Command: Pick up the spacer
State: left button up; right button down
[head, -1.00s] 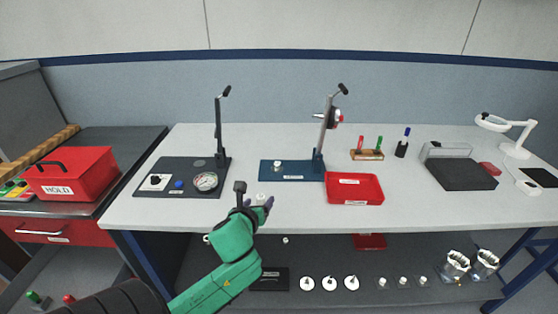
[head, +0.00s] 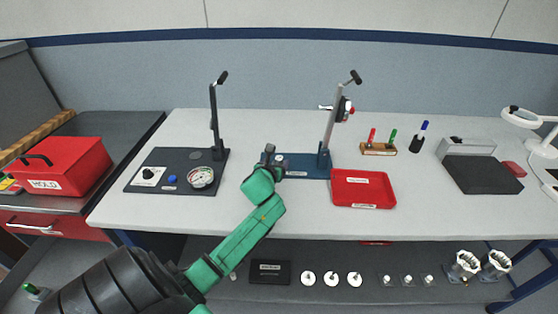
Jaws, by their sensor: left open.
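A small pale round part, which looks like the spacer (head: 279,158), is on the left end of the blue press base (head: 304,171). It is small and partly hidden by my gripper. My left gripper (head: 273,160) is open right at this part, with one dark finger on its left side. The other finger is hard to make out, and I cannot tell whether the gripper touches the part. My green left arm reaches up from the lower left. My right gripper is not in view.
The press's upright lever (head: 329,125) stands right of the gripper. A red tray (head: 363,203) lies in front of it. A dark gauge board (head: 160,184) with a second lever is on the left. The front table middle is clear.

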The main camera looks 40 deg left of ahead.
aim_at(279, 160)
pick_arm(q)
jog(key=shift+x, duration=1.25)
jog(key=shift+d, duration=0.1)
grip_shut()
